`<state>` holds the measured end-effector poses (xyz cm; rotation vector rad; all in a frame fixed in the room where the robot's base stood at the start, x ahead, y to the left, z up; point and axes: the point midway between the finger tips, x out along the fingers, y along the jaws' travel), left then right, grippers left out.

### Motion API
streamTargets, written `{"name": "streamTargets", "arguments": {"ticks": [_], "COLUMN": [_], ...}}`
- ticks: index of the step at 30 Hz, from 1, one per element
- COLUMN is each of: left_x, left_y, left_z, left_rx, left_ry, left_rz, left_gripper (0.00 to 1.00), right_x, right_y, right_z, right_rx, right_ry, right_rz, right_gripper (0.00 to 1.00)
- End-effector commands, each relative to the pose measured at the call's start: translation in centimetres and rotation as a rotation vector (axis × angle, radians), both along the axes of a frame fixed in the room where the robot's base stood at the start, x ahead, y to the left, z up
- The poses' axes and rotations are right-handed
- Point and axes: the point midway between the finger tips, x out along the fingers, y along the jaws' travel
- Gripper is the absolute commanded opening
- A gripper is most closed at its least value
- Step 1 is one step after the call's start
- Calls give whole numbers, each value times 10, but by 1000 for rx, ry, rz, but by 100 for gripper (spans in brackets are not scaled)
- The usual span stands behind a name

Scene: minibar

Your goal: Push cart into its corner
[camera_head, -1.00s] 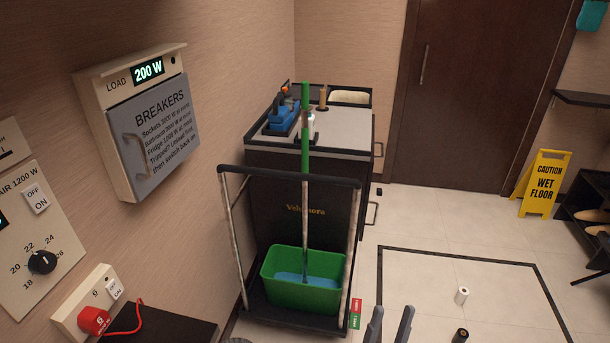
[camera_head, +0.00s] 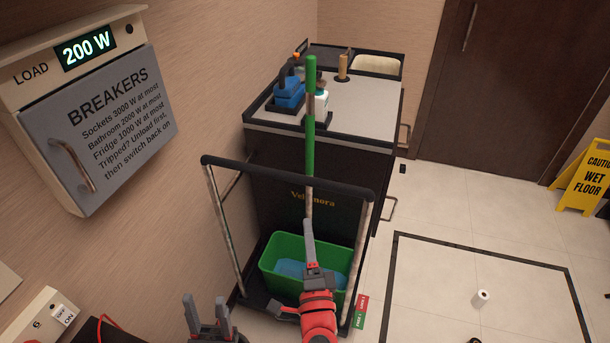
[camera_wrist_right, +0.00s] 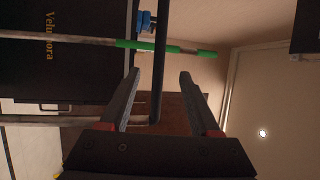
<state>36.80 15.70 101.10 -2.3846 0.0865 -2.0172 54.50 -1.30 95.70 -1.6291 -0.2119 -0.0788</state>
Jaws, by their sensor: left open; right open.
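The dark cart (camera_head: 270,190) stands along the left wall, with a black push handle (camera_head: 270,176) on two pale posts at its near end. A green bucket (camera_head: 275,268) and a green-handled mop (camera_head: 310,110) are on it. My right gripper (camera_head: 311,232) is open and appears in front of the bucket, below the handle. In the right wrist view the handle bar (camera_wrist_right: 160,50) appears between the open fingertips (camera_wrist_right: 160,78); I cannot tell if they touch it. My left gripper (camera_head: 207,304) is open and empty, left of the cart's near end.
A breaker box (camera_head: 95,125) is on the left wall. A yellow wet-floor sign (camera_head: 583,180) stands near the brown door (camera_head: 500,90). Red and green tags (camera_head: 361,310) sit at the cart's base.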

Motion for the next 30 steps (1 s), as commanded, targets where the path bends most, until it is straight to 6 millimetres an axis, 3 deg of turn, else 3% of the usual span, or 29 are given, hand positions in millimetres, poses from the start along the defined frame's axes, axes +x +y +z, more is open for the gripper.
{"name": "streamTargets", "arguments": {"ticks": [18,24,30], "left_x": [0,0,0], "left_y": [0,0,0], "left_z": [25,28,28], "left_rx": [0,0,0], "left_ry": [0,0,0], "left_rz": [0,0,0], "left_gripper": [50,50,50], "right_x": [128,147,152], "right_y": [9,11,11], "right_z": [26,28,28], "right_rx": [-4,-4,-3], "right_ry": [-1,-1,-1], "right_rz": [-4,-4,-7], "right_gripper": [63,63,63]}}
